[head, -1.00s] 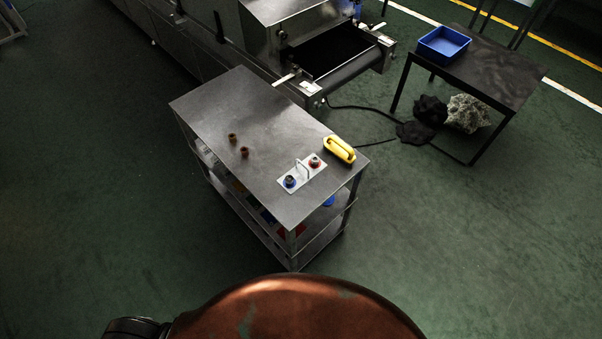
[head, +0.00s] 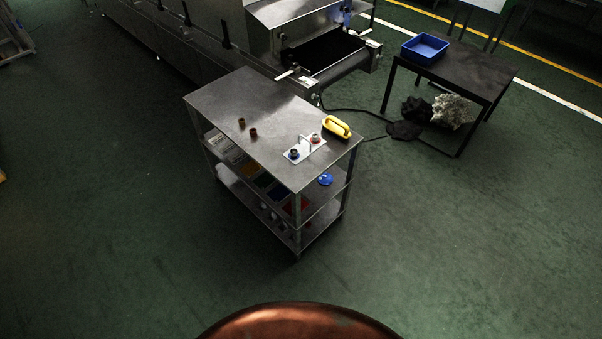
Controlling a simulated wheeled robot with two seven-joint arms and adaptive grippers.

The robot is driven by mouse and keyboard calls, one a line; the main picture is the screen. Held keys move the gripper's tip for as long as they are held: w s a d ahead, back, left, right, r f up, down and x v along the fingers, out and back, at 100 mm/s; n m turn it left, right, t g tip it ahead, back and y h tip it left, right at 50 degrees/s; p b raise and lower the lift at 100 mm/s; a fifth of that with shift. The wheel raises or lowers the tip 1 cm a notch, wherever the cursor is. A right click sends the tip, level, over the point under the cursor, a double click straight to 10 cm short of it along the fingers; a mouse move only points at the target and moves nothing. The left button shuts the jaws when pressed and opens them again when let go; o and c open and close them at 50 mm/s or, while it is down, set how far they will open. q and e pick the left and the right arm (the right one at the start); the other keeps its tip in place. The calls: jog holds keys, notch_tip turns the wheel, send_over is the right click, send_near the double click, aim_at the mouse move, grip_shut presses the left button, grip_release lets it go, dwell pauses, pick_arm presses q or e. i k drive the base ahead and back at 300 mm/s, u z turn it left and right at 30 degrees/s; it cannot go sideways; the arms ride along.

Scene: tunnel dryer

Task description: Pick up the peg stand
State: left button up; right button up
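The peg stand (head: 305,149) is a small white plate with an upright wire handle in its middle. It lies flat near the front right edge of the steel cart's top (head: 225,100). A dark piece with a blue base (head: 294,154) sits at its left end and a reddish one (head: 315,139) at its right end. Neither of my grippers is in view. Nothing is touching the stand's handle.
A yellow handled block (head: 337,126) lies just behind the stand. Two small brown cylinders (head: 253,132) stand left of it. The conveyor machine (head: 330,55) is behind the cart. A dark table with a blue tray (head: 425,47) stands right. The floor in front is clear.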

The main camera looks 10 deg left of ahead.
aim_at(306, 147)
jog(key=z, duration=0.95)
jog(key=k, duration=0.1)
jog(key=u, duration=2.3)
jog(key=i, duration=1.3)
jog(key=z, duration=0.25)
